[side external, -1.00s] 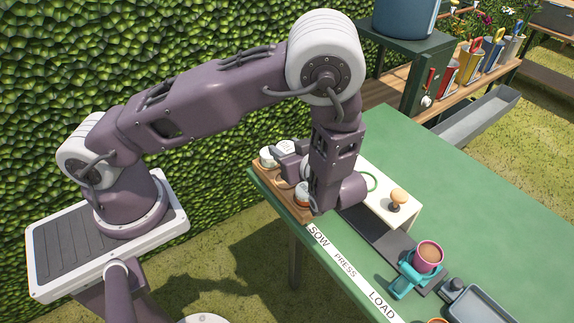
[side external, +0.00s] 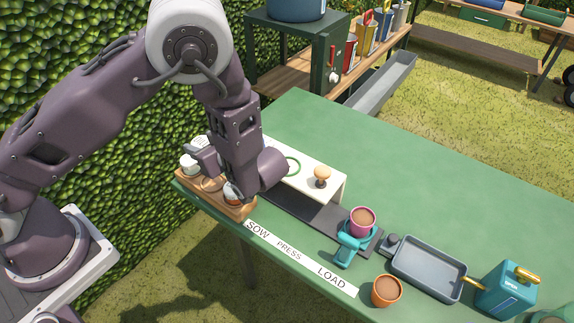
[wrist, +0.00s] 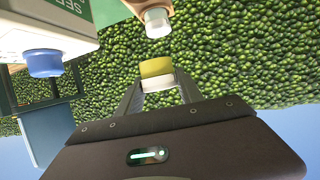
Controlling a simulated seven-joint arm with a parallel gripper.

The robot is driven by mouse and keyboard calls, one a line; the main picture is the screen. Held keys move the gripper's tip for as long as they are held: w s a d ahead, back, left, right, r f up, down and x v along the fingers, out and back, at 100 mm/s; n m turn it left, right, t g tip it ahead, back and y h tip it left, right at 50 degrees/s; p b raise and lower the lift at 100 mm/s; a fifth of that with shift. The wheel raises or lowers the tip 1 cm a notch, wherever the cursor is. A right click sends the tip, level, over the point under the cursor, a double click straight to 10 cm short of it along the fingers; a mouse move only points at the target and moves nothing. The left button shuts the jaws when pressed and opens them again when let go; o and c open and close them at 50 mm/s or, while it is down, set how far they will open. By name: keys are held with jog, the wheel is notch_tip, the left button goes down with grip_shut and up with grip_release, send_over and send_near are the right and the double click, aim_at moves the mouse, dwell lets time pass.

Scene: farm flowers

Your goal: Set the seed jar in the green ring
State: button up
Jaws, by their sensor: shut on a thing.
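My gripper (side external: 208,163) is at the wooden tray (side external: 232,211) on the near left end of the green bench, mostly hidden behind my arm in the side view. In the wrist view it is shut on a small jar (wrist: 156,69), yellow with a white end, held between the fingertips. That view is upside down, with sky at the bottom. Another jar (wrist: 157,23) with a whitish end is beyond it. In the side view a white-topped jar (side external: 190,163) is at the tray.
A wooden knob (side external: 322,173) rises from the white stand. A teal holder (side external: 347,249) with a pink pot (side external: 362,220), an orange pot (side external: 386,290), a grey tray (side external: 430,270) and a blue can (side external: 505,290) are farther right. The bench behind the stand is clear.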

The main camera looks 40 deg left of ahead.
jog(key=w+d+r+m+t+h, duration=0.1)
jog(key=w+d+r+m+t, duration=0.15)
jog(key=w+d, duration=0.4)
jog(key=w+d+r+m+t+h, duration=0.1)
jog(key=w+d+m+t, duration=0.2)
jog(key=d, duration=0.6)
jog(key=shift+n+g, duration=0.25)
jog(key=shift+n, duration=0.2)
jog(key=shift+w+d+f, duration=0.1)
jog(key=shift+w+f, duration=0.15)
jog(key=shift+f, duration=1.15)
jog(key=shift+w+f, duration=0.2)
jog(key=shift+f, duration=1.15)
jog(key=shift+f, duration=0.5)
jog(key=o, duration=1.1)
jog(key=shift+c, duration=0.2)
jog(key=v, duration=1.1)
